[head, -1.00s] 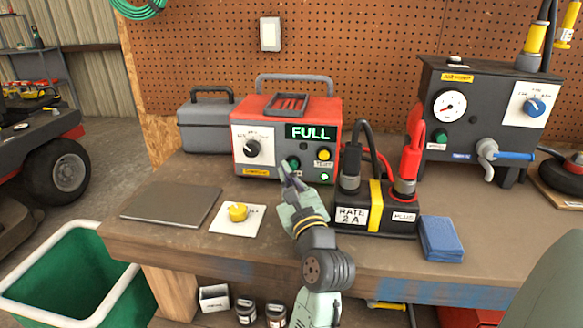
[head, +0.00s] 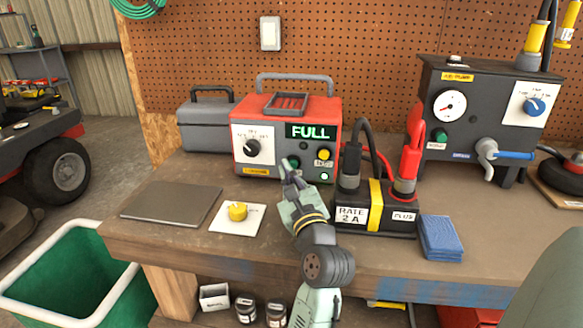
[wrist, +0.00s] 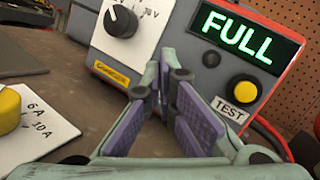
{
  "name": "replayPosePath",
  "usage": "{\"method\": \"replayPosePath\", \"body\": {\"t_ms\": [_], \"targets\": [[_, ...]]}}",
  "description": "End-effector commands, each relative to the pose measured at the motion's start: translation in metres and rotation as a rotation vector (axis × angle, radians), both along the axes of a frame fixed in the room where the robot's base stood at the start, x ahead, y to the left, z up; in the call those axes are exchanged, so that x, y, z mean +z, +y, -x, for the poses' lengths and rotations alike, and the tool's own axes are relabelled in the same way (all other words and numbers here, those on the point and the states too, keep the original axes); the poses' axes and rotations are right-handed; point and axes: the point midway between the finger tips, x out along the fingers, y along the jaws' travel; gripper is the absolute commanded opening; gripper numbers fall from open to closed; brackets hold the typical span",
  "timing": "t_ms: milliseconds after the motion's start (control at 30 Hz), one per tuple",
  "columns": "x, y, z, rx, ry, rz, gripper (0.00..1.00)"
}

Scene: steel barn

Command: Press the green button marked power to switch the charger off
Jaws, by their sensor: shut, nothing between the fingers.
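The charger (head: 338,112) is a red and grey box on the bench. Its display (head: 310,131) reads FULL in lit green, also in the wrist view (wrist: 245,36). A dark green button (head: 295,163) sits below the display, partly covered by my fingers; its label cannot be read. My gripper (head: 287,163) is shut and empty, its tips at the charger's front beside that button. Whether they touch it I cannot tell. In the wrist view my fingers (wrist: 165,82) hide the button. A yellow button (wrist: 243,90) marked TEST is to the right.
A black dial (head: 252,148) is on the charger's left. A yellow knob on a white plate (head: 256,222) lies in front.

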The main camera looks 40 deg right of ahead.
Motion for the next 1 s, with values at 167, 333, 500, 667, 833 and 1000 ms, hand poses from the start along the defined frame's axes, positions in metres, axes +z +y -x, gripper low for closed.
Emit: {"method": "replayPosePath", "body": {"t_ms": [167, 333, 500, 667, 833, 1000], "targets": [[0.0000, 0.0000, 0.0000, 0.000, 0.000, 0.000, 0.00], [0.0000, 0.0000, 0.0000, 0.000, 0.000, 0.000, 0.00], [0.0002, -0.0003, -0.0003, 0.000, 0.000, 0.000, 0.00], [0.0015, -0.0036, -0.0033, 0.000, 0.000, 0.000, 0.00], [0.0005, -0.0071, -0.0060, 0.000, 0.000, 0.000, 0.00], [0.0000, -0.0070, -0.0059, 0.000, 0.000, 0.000, 0.00]]}}
